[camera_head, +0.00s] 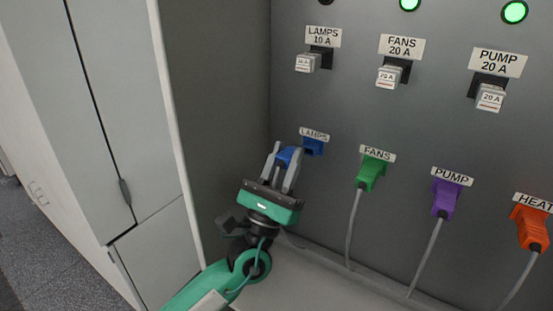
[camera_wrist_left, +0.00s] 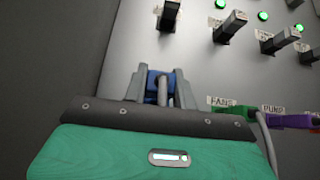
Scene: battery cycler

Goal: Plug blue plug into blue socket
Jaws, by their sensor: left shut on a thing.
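My left gripper (camera_head: 286,168) is shut on the blue plug (camera_head: 286,155) just in front of the grey panel. The blue socket (camera_head: 313,146), under the LAMPS label, is to the right of and slightly above the plug in the head view. The plug looks apart from the socket there. In the left wrist view the gripper (camera_wrist_left: 158,88) holds the blue plug (camera_wrist_left: 153,82) between its fingers, with the panel behind. The socket is not clearly visible in that view. My right gripper is not in view.
Green (camera_head: 371,173), purple (camera_head: 446,196) and orange (camera_head: 530,226) plugs with grey cables sit in the panel to the right. Breakers (camera_head: 389,76) are above. A side wall (camera_head: 215,100) stands close on the left. A ledge (camera_head: 330,285) runs below.

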